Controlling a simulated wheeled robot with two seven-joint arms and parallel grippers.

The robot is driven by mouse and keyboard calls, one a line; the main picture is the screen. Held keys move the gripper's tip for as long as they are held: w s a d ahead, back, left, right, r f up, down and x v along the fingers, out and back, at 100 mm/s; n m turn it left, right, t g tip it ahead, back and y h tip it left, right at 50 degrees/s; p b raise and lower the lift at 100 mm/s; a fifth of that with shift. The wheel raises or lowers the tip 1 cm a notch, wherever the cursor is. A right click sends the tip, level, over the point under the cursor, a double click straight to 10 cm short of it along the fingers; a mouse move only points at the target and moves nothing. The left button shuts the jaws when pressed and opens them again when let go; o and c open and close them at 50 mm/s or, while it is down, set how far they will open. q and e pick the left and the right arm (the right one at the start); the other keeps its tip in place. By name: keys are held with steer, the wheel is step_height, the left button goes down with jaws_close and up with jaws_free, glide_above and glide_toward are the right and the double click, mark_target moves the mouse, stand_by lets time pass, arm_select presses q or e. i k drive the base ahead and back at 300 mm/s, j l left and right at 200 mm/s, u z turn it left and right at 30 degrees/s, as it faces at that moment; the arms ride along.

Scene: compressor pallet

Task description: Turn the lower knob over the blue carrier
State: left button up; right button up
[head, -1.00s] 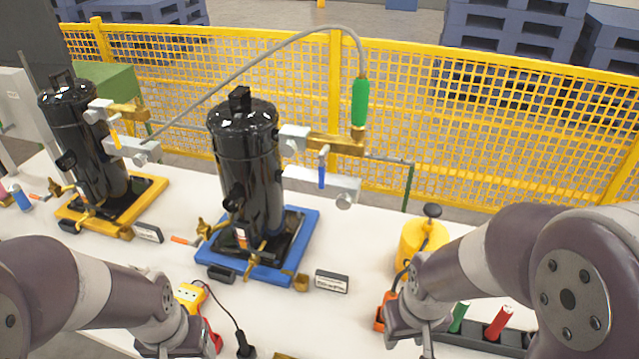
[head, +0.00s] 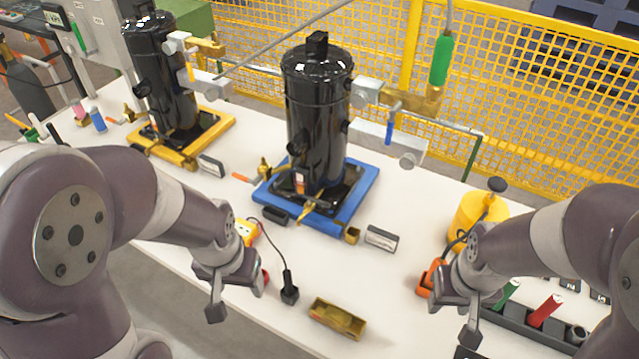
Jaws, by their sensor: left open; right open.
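The blue carrier (head: 350,212) stands mid-table with a tall black compressor (head: 318,115) upright on it. To the compressor's right, an upper grey block (head: 366,92) joins a brass fitting. A blue lever (head: 389,131) hangs between the two blocks. My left gripper (head: 236,296) is open and empty at lower left, short of the carrier. My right gripper (head: 468,318) is open and empty at lower right, well below the knob. Some fingers are partly hidden.
A yellow carrier (head: 222,122) with another compressor stands at the left. A yellow canister (head: 470,215), an orange tool (head: 430,278) and a black rack (head: 530,328) are near my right arm. A brass tray (head: 338,318) lies in front. A yellow mesh fence stands behind.

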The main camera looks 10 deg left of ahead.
mark_target(407, 162)
steer(key=l+z, duration=0.2)
steer(key=z, duration=0.25)
steer(key=l+z, duration=0.25)
steer(key=z, duration=0.2)
steer(key=l+z, duration=0.25)
steer(key=z, duration=0.2)
